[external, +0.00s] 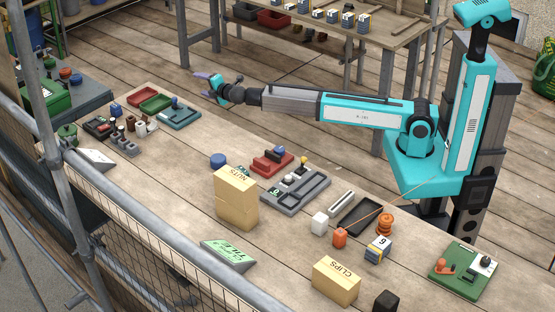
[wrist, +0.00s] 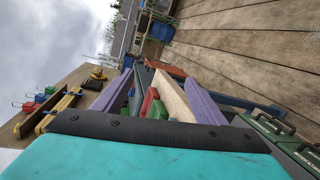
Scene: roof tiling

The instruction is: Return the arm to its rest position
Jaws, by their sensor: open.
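My arm (external: 365,111) stretches out level to the left from its upright column in the external view. My gripper (external: 203,86) is at its far end, above the bench's back edge. In the wrist view my gripper (wrist: 158,80) has its two purple fingers spread apart, with nothing held between them. The bench with red and green trays shows beyond the gap, seen sideways.
The long wooden bench (external: 185,170) carries a green tray (external: 156,103), a teal tray (external: 180,117), a NUTS box (external: 236,200) and a CLIPS box (external: 336,281). A scaffold pole (external: 55,130) stands at left. A back table (external: 400,38) holds several blocks.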

